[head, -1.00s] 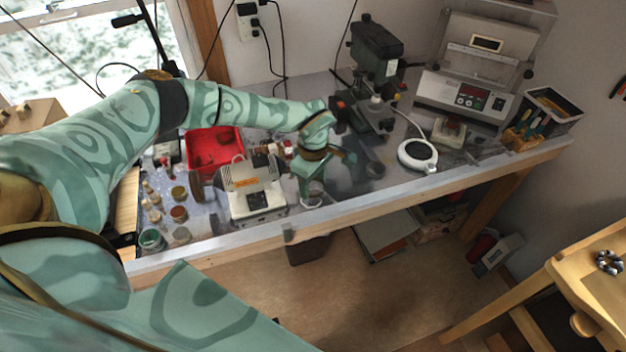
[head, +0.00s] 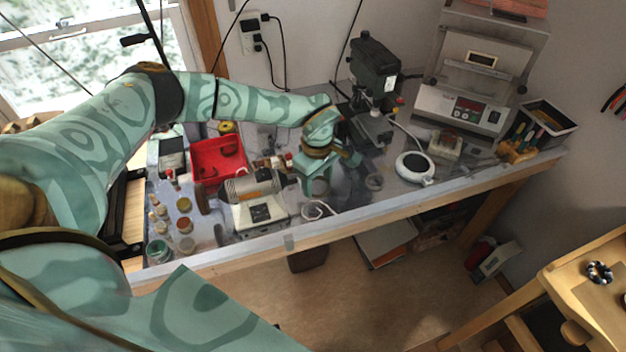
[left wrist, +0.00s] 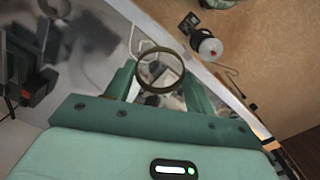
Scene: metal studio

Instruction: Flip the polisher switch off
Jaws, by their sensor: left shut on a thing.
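The polisher (head: 255,188) is a grey motor on a pale base, with a dark wheel at its left end, near the bench's front edge. A dark patch that looks like its switch (head: 260,212) shows on the base front; its position is too small to tell. My left gripper (head: 312,188) is just right of the polisher, apart from it as far as I can see. In the left wrist view my left gripper (left wrist: 160,85) is shut on a round, brown-rimmed ring-like thing (left wrist: 159,52), see-through in the middle. My right gripper is out of view.
A red bin (head: 205,170) stands behind the polisher and several small jars (head: 184,226) to its left. A white coiled thing (head: 317,211) lies below my left gripper. A drill press (head: 374,70) and a round white device (head: 414,168) are to the right.

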